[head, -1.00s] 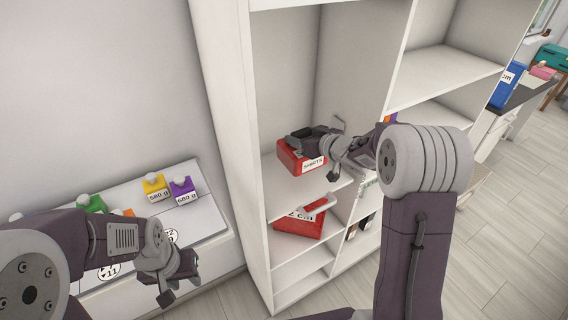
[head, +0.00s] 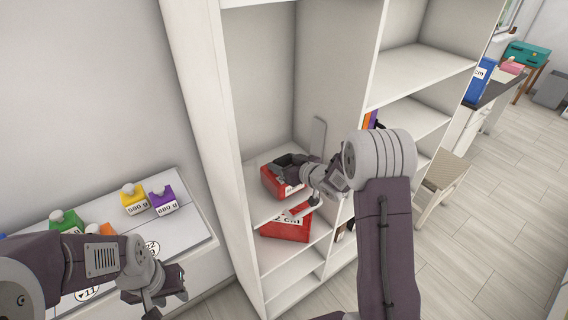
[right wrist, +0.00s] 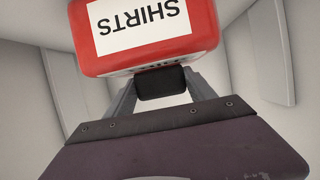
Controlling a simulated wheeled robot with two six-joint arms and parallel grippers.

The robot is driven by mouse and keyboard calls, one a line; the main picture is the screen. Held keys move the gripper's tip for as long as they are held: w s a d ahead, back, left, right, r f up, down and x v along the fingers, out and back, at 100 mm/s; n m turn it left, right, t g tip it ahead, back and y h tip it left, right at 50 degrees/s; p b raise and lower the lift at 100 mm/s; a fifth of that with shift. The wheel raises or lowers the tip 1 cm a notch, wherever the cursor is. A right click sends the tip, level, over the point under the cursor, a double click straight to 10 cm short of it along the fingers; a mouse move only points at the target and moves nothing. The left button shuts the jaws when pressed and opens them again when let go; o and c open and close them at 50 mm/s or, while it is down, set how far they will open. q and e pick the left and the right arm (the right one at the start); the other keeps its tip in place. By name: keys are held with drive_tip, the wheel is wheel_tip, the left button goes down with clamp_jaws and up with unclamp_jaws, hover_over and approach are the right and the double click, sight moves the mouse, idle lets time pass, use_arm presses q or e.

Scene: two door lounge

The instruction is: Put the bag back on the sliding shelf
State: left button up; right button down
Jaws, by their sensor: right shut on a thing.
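The red bag (head: 270,182) has a white label and a dark handle; in the right wrist view the bag (right wrist: 150,60) shows "SHIRTS" upside down. My right gripper (head: 302,171) reaches into the tall white cabinet and is shut on the bag's black handle (right wrist: 161,83). The bag is inside the compartment, over or on the white shelf (head: 262,210); I cannot tell if its base touches. The arm hides part of the bag and shelf. My left gripper (head: 163,294) is empty and looks open, low at the left, away from the bag.
A white upright divider (head: 366,70) bounds the compartment on the right. Coloured weights (head: 163,200) stand on a white surface at left. A chair (head: 442,180) is at right; the floor there is open.

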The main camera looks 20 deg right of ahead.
drive_tip(key=shift+f, duration=0.1)
drive_tip(key=shift+c, duration=1.6)
unclamp_jaws()
